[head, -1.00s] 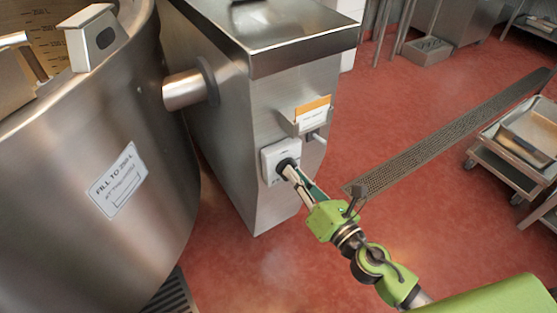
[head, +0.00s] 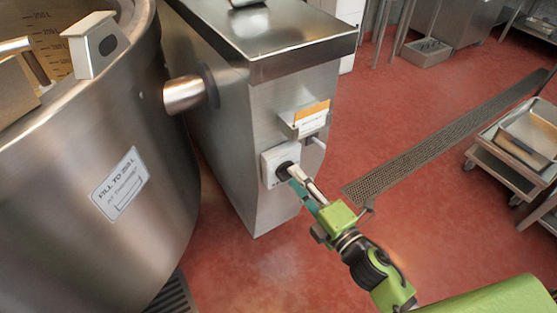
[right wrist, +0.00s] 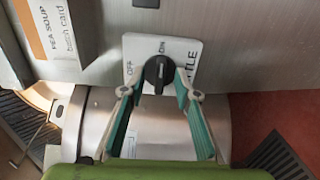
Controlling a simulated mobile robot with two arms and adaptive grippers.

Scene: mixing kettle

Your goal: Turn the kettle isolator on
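The kettle isolator is a white plate with a black rotary knob (head: 284,171) on the end of the steel cabinet. In the right wrist view the knob (right wrist: 158,74) sits between the OFF and KETTLE lettering. Its raised grip runs up the picture, in line with the ON mark. My right gripper (head: 291,177) is at the knob in the head view. My left gripper is not in view.
A batch card holder (head: 308,120) and a small grey handle (head: 317,143) project above the isolator. The big steel kettle (head: 90,190) stands at left, joined to the cabinet by a pipe (head: 184,94). A cart (head: 506,171) with trays stands at right.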

